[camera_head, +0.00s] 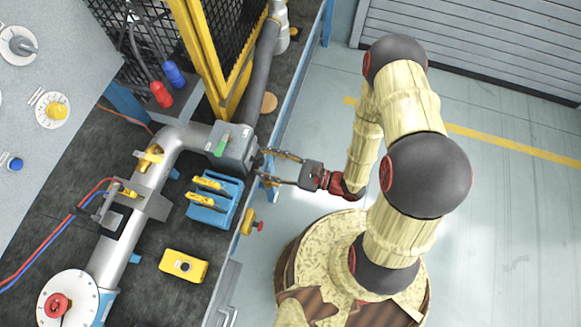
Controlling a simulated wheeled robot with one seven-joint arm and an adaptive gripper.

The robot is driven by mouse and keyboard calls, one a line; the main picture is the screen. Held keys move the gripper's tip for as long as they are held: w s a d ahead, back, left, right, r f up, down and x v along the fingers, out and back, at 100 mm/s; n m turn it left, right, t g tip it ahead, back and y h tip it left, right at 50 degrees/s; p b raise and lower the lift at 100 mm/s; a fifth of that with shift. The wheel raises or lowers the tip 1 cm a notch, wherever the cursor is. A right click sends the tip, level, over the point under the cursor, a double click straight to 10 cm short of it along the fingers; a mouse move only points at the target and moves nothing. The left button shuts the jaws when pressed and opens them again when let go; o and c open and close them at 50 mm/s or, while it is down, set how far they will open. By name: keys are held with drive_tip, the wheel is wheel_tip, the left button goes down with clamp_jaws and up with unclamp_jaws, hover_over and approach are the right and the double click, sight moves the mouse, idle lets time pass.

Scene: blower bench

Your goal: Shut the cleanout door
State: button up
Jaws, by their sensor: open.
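A grey box (232,147) with a green handle or tag (221,144) on top joins the pipe on the bench. The cleanout door appears to be at this box's right side, where a small dark part (257,160) shows. I cannot tell how far the door stands open, as its face is turned away from this view. My gripper (267,165) reaches in from the right, with its two fingers apart and pointing at that side of the box. Nothing shows between the fingers. I cannot tell whether a fingertip touches the door.
A blue tray (225,216) with yellow-handled pieces sits just below the box. A yellow button box (183,266) and a round dial (68,298) are nearer. A yellow mesh guard (222,60) rises behind. The floor (500,215) at right is clear.

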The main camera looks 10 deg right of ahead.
drive_tip(key=v, duration=1)
drive_tip(key=shift+d, duration=0.15)
drive_tip(key=shift+r, duration=0.1)
idle(0.5)
drive_tip(key=s+d+r+n+g+h, duration=0.1)
drive_tip(key=d+r+n+h, duration=0.2)
drive_tip(key=r, duration=0.7)
drive_tip(key=s+d+r+n+g+h, duration=0.1)
drive_tip(key=d+r+n+h, duration=0.2)
drive_tip(key=r+n+h, duration=0.4)
drive_tip(key=s+d+r+n+g+h, duration=0.1)
drive_tip(key=d+r+n+h, duration=0.2)
drive_tip(key=r+n, duration=0.8)
wheel_tip(320, 180, up, 4)
drive_tip(key=h, duration=0.2)
drive_tip(key=shift+s+r+h, duration=0.15)
drive_tip(key=shift+r+h, duration=0.05)
drive_tip(key=shift+h, duration=0.2)
